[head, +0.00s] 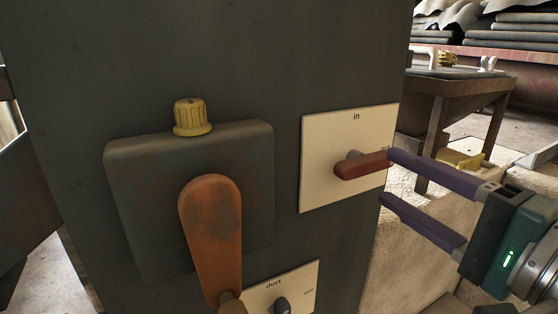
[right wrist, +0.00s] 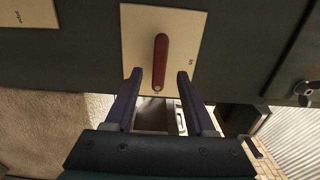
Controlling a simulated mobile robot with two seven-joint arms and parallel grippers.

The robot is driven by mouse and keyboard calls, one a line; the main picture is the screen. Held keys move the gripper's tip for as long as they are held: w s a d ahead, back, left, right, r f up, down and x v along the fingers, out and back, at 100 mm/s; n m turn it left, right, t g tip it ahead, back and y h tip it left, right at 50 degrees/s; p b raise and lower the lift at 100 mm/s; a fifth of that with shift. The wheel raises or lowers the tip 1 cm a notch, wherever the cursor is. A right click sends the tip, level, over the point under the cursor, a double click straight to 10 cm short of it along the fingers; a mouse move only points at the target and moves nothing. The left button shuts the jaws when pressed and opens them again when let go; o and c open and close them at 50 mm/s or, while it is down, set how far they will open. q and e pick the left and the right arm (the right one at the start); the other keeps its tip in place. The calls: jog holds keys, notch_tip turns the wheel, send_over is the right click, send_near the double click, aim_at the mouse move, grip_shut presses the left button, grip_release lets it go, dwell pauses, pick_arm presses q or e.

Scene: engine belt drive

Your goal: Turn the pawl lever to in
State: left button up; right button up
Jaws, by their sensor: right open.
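The pawl lever (head: 362,165) is a red handle on a cream plate (head: 325,188) fixed to a dark upright panel. The plate reads "in" at the top and a partly hidden word, apparently "out", at the right. The lever points right, toward that second word. My right gripper (head: 387,178) is open at the plate's right edge, its upper finger close to the lever's end. In the right wrist view, the lever (right wrist: 161,55) has its free end between the two open fingers (right wrist: 159,75), with gaps on both sides. My left gripper is not in view.
Left of the plate, a dark box carries a yellow ribbed cap (head: 192,117) and a large orange handle (head: 210,235). Below is a second plate marked "duct" with a dark knob (head: 282,304). A brown table (head: 450,95) stands behind at the right.

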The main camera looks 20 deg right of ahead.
aim_at(372, 168)
jog(key=shift+w+a, duration=0.15)
jog(key=shift+w, duration=2.1)
grip_shut()
